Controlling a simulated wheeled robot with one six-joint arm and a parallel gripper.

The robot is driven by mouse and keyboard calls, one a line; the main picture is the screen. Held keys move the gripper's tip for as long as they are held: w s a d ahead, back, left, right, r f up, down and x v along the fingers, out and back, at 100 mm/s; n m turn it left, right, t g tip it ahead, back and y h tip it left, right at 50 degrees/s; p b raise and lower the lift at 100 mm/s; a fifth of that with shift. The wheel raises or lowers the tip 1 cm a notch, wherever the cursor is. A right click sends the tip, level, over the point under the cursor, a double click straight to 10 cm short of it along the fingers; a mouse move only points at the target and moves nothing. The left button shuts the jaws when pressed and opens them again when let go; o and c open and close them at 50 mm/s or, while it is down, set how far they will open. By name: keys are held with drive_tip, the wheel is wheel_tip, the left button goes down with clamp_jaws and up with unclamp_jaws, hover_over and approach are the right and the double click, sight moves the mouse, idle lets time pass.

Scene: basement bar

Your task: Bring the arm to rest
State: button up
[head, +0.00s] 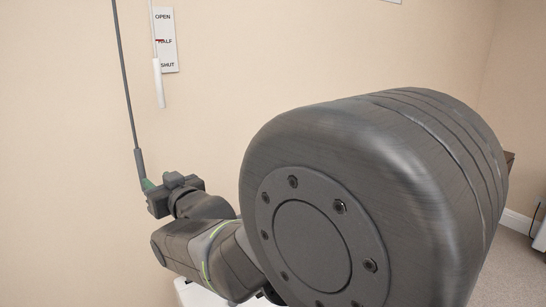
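My gripper (148,187) is at the left, at the end of my arm, in front of the beige wall. A green part shows at its tip. A long dark rod or cord (126,75) runs down from the top edge to a thicker grey handle (139,163), whose lower end meets my gripper's tip in the picture. I cannot tell whether the fingers are closed on it or only beside it. The fingers are small and seen from behind. My arm is bent, and its large rounded joint fills the middle and right, hiding much of the room.
A white sign (168,55) on the wall reads OPEN, HALF, SHUT, with a red mark by HALF. A white cord with a thick white end (158,84) hangs at its left edge. Part of dark furniture (510,160) and a white object (540,230) show at the right, above carpet.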

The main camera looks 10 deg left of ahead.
drive_tip(key=x, duration=1.2)
drive_tip(key=shift+a, duration=0.15)
drive_tip(key=v, duration=1.4)
drive_tip(key=x, duration=1.3)
drive_tip(key=shift+w+a, duration=0.25)
wheel_tip(320, 180, up, 4)
drive_tip(key=p, duration=0.3)
drive_tip(key=shift+w+a+p, duration=0.1)
drive_tip(key=shift+a+p, duration=0.05)
drive_tip(key=shift+p, duration=0.25)
wheel_tip(320, 180, up, 15)
drive_tip(key=p, duration=1.5)
drive_tip(key=shift+f, duration=0.25)
wheel_tip(320, 180, up, 9)
drive_tip(key=p, duration=1)
hover_over(139, 153)
drive_tip(key=shift+w+a, duration=0.25)
drive_tip(key=shift+a, duration=0.05)
drive_tip(key=shift+f, duration=0.1)
